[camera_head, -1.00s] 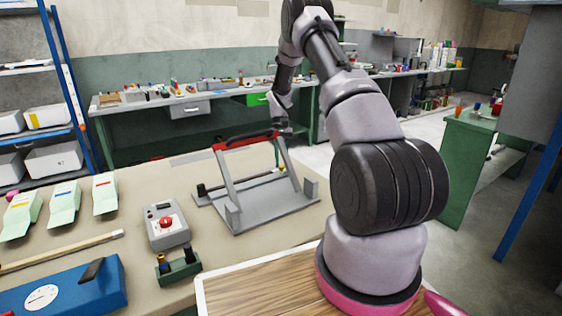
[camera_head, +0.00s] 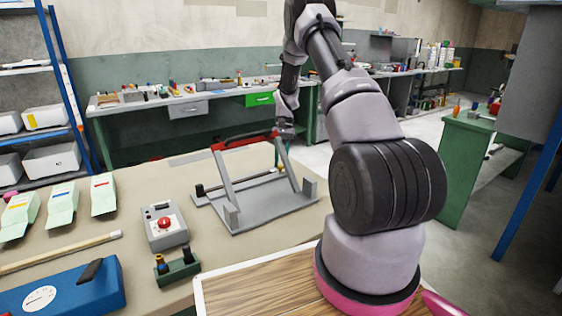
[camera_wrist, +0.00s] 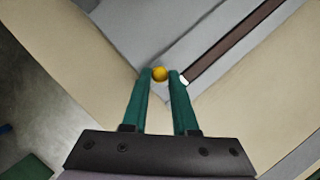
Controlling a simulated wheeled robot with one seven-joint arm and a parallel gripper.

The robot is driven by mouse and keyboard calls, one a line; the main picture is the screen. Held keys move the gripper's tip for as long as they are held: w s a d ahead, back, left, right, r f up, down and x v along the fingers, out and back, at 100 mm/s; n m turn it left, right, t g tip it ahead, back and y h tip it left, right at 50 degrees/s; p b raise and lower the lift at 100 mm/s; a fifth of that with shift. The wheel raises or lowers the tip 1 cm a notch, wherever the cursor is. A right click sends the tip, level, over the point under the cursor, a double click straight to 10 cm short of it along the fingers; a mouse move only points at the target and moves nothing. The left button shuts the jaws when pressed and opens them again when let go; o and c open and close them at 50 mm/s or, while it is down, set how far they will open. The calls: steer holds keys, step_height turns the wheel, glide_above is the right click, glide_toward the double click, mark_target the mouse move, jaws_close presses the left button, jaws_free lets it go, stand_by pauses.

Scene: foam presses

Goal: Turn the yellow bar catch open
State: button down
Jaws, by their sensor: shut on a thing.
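Most of the catch is hidden by the fingers. The grey press (camera_head: 262,205), with two slanted arms and a red top bar (camera_head: 238,142), stands on the bench in the head view.
A grey box with a red button (camera_head: 164,224), a small green holder (camera_head: 178,268) and a blue box with a dial (camera_head: 65,290) sit in front and left of the press. Bare bench lies behind the press.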

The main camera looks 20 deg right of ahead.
steer(key=c, duration=0.7)
jaws_free()
steer(key=v, duration=1.1)
